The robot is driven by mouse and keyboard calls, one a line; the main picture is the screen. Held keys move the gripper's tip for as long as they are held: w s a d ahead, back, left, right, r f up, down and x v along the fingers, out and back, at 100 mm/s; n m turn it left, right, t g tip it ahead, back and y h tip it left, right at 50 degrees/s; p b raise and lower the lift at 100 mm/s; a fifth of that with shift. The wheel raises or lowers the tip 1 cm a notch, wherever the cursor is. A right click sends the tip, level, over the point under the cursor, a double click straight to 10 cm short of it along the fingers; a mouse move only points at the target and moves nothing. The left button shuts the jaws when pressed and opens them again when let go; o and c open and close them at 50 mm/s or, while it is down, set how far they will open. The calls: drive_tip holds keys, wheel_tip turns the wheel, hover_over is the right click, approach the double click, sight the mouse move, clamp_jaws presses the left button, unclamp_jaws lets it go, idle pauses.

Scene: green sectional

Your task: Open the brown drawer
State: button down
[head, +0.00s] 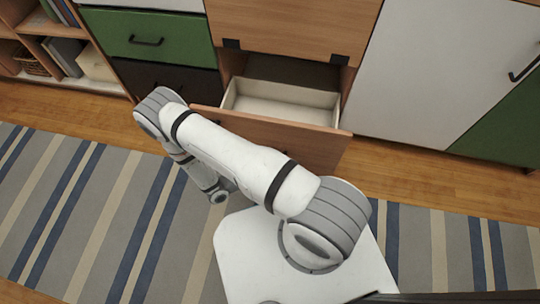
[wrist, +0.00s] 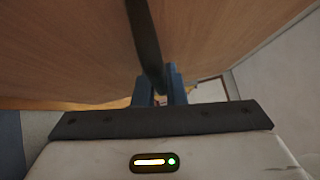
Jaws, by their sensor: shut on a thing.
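The brown drawer (head: 310,138) is pulled well out of the cabinet, and its white inside (head: 285,104) shows empty. Its wooden front also fills much of the wrist view (wrist: 70,50). In the wrist view, a dark bar handle (wrist: 144,42) runs down from the top edge to between the blue fingers of my gripper (wrist: 160,88). My gripper is shut on this handle, close to the drawer front. In the head view my arm crosses in front of the drawer's left part and hides the handle and the fingers.
A green drawer (head: 160,40) and a dark drawer (head: 170,80) are shut at the left. A white cabinet door (head: 440,70) stands at the right. A bookshelf (head: 50,45) is at the far left. Wooden floor and a striped rug (head: 80,210) lie in front.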

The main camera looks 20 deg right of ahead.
drive_tip(key=shift+s, duration=0.15)
drive_tip(key=c, duration=1.5)
unclamp_jaws()
drive_tip(key=p+v, duration=0.1)
drive_tip(key=v, duration=0.6)
drive_tip(key=shift+a+p, duration=0.35)
drive_tip(key=shift+s+f, duration=0.1)
drive_tip(key=shift+f, duration=0.05)
